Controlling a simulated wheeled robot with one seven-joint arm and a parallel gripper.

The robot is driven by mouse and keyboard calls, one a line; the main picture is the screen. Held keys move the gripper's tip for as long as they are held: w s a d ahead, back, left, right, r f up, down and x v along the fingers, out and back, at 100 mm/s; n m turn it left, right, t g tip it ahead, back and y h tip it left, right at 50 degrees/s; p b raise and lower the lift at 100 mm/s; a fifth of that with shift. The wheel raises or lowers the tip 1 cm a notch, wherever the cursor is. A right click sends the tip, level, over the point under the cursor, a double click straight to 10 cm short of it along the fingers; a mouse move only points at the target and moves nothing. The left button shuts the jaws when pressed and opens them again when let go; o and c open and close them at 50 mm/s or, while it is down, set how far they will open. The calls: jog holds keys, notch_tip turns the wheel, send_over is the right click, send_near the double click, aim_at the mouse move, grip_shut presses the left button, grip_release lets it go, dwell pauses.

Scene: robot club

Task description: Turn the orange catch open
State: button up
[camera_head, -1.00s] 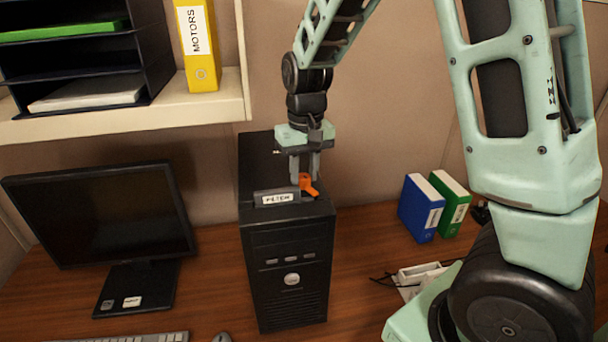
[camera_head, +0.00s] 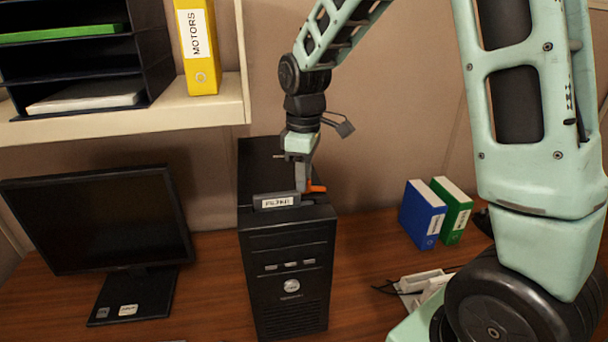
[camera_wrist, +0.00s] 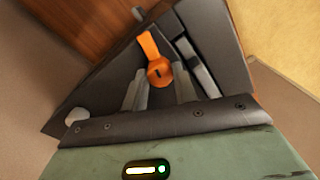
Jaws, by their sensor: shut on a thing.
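The orange catch (camera_head: 316,188) sits on top of the black computer tower (camera_head: 290,252), beside a small label block (camera_head: 276,201). In the head view its orange arm points to the right. My gripper (camera_head: 304,184) reaches down from above and is shut on the catch, hiding part of it. In the wrist view the orange catch (camera_wrist: 155,62) shows a round end with a dark slot between my gripper's fingers (camera_wrist: 160,90), and its arm extends toward the top of the picture.
A monitor (camera_head: 95,232) stands left of the tower. Blue (camera_head: 422,212) and green (camera_head: 453,208) binders stand to the right. A shelf (camera_head: 150,116) with a yellow binder (camera_head: 198,45) and a dark letter tray (camera_head: 158,45) hangs at upper left.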

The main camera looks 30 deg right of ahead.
jog(key=shift+n, duration=1.3)
jog(key=o, duration=1)
